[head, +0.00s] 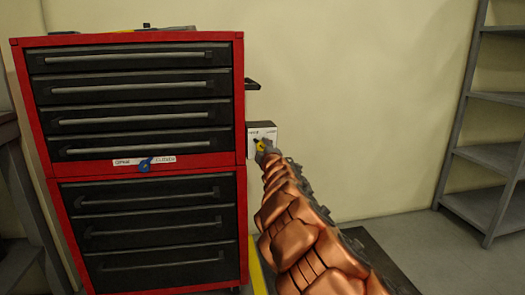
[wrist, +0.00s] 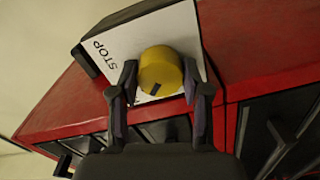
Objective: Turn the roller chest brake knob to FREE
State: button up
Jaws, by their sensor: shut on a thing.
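The yellow brake knob (wrist: 161,66) sits on a white plate (wrist: 117,40) at the side of the red roller chest (wrist: 62,103). The plate reads STOP at its left in the wrist view; any other word there is hidden. A dark mark shows on the knob's lower part. My gripper (wrist: 160,82) has a finger on each side of the knob and is shut on it. In the head view the plate (head: 263,129) stands at the chest's right side, and my gripper (head: 263,149) covers most of the knob.
A black side handle (head: 252,85) sticks out above the plate. Grey shelves (head: 490,155) stand far right, with bare wall between.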

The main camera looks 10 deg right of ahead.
jog(key=o, duration=0.9)
jog(key=shift+a+r, duration=0.2)
jog(key=shift+o, duration=1.2)
jog(key=shift+d+f, duration=0.1)
jog(key=s, duration=1.2)
